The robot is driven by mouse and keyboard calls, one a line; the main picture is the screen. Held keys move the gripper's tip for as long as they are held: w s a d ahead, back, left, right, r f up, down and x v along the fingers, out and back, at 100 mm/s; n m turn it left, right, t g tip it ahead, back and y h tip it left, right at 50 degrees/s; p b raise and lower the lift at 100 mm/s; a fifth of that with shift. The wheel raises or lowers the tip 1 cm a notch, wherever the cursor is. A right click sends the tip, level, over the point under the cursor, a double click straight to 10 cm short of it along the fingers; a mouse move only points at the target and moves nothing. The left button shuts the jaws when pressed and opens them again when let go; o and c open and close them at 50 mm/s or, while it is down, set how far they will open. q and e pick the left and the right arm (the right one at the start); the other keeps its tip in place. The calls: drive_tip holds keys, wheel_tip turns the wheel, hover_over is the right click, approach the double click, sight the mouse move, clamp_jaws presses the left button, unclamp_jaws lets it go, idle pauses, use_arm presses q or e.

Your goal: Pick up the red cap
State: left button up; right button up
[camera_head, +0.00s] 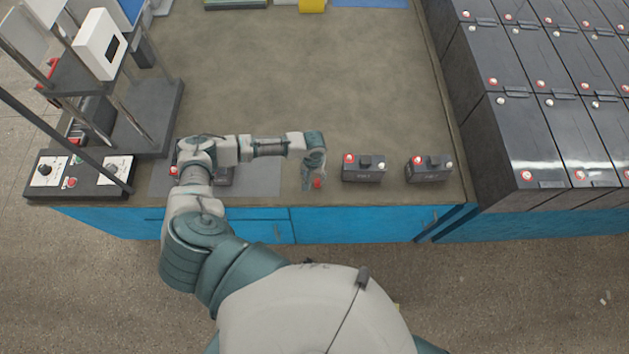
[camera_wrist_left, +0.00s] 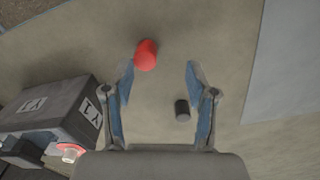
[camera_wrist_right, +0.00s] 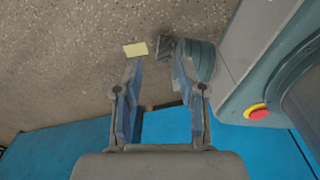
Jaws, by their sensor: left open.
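The loose red cap (camera_head: 318,184) lies on the bench near its front edge, left of two small batteries. In the left wrist view the red cap (camera_wrist_left: 146,54) lies by the tip of the left-hand finger. My left gripper (camera_head: 314,175) is low over the bench by the red cap; in its wrist view the gripper (camera_wrist_left: 161,72) is open, with nothing held. A small black cap (camera_wrist_left: 182,109) lies between its fingers in that picture. My right gripper (camera_wrist_right: 160,65) is open and empty, in front of the blue cabinet; the head view does not show it.
A battery (camera_head: 363,170) stands right of the red cap, and another battery (camera_head: 428,170) farther right. Rows of large black batteries (camera_head: 520,150) stand beyond the bench's right side. A rack with a control box (camera_head: 80,175) stands at left. The bench's middle (camera_head: 300,70) is clear.

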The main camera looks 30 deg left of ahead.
sight(319, 181)
use_arm(q)
drive_tip(key=f, duration=0.1)
drive_tip(key=d+f, duration=0.1)
drive_tip(key=shift+f, duration=0.4)
drive_tip(key=shift+d+f, duration=0.15)
drive_tip(key=shift+d, duration=0.75)
drive_tip(key=shift+c, duration=0.2)
drive_tip(key=shift+a, duration=0.1)
drive_tip(key=c, duration=0.4)
drive_tip(key=shift+a, duration=0.3)
drive_tip(key=c, duration=0.4)
drive_tip(key=shift+a+f, duration=0.15)
drive_tip(key=shift+a, duration=0.1)
drive_tip(key=shift+a+f, duration=0.1)
drive_tip(key=shift+a, duration=0.15)
drive_tip(key=shift+c, duration=0.2)
drive_tip(key=shift+d, duration=0.35)
drive_tip(key=shift+d+r, duration=0.25)
drive_tip(key=shift+r, duration=0.3)
wheel_tip(319, 181, up, 3)
drive_tip(key=shift+s+f, duration=0.1)
drive_tip(key=shift+s, duration=0.05)
drive_tip(key=s+d+r, duration=0.1)
drive_tip(key=s+d, duration=0.7)
drive_tip(key=s, duration=0.5)
drive_tip(key=shift+d+r, duration=0.2)
drive_tip(key=shift+d, duration=0.1)
use_arm(e)
drive_tip(key=shift+d, duration=0.9)
